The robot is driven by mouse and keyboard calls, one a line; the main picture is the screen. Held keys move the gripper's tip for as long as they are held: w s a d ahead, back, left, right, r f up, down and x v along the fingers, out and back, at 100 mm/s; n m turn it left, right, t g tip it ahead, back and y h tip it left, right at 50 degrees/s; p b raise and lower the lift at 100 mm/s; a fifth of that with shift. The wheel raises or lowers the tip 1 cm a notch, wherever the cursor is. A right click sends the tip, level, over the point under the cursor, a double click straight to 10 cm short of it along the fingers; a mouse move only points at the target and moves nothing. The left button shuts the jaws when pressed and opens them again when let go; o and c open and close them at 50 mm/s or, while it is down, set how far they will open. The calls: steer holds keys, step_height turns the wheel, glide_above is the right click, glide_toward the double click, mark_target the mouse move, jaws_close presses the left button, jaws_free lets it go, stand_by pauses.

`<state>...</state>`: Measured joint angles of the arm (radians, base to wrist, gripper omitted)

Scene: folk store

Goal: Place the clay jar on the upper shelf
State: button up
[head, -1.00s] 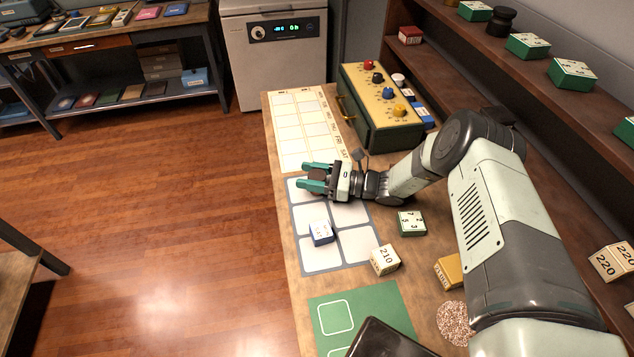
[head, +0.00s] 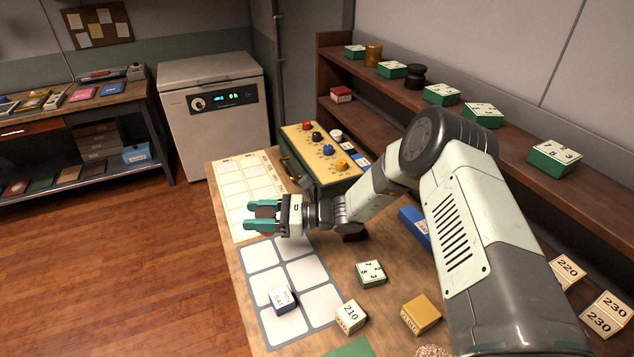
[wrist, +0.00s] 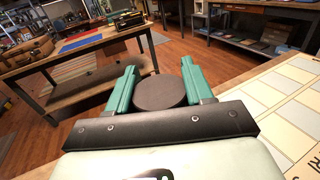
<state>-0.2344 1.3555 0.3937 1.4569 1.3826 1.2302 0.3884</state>
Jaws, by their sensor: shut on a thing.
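My gripper (head: 264,217) is shut on a dark brown, round-topped clay jar (wrist: 160,93). In the wrist view the jar sits between the two green fingers; its lower part is hidden. In the head view the jar (head: 266,211) shows as a small brown patch between the fingers, over the calendar sheet near the left edge of the table. The upper shelf (head: 516,137) is at the right, behind my arm. It bears several green number boxes (head: 441,94), a dark jar (head: 414,76) and a gold tin (head: 373,54).
A green panel box with coloured knobs (head: 328,178) stands between my gripper and the shelves. A red box (head: 341,95) is on the lower shelf (head: 378,122). Number blocks (head: 351,317) and a yellow box (head: 421,314) lie on the table. Bare upper-shelf room shows between boxes.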

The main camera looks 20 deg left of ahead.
step_height(320, 180, up, 43)
steer(key=w+d+f+m+t, duration=0.1)
steer(key=w+d+m+t, duration=0.25)
steer(key=d, duration=0.85)
steer(key=w+d+m+t, duration=0.2)
steer(key=w+d+t, duration=0.25)
steer(key=d, duration=0.65)
steer(key=w+d+f+m+t, duration=0.15)
steer(key=w+d+t, duration=0.25)
steer(key=d, duration=0.8)
steer(key=s+d+r+m+t+h, duration=0.1)
steer(key=s+d+m+t+h, duration=0.2)
steer(key=d, duration=0.8)
steer(key=s+d+m+t+h, duration=0.1)
steer(key=s+d+m+t, duration=0.25)
steer(key=d, duration=0.75)
steer(key=s+d+r+m+t+h, duration=0.1)
steer(key=s+d+m+t+h, duration=0.4)
steer(key=s+d, duration=0.7)
steer(key=shift+n+h, duration=0.35)
steer(key=shift+h, duration=0.05)
steer(key=shift+w+a+f, duration=0.1)
steer(key=shift+a+f, duration=0.05)
steer(key=shift+f, duration=7.3)
steer(key=shift+f, duration=0.1)
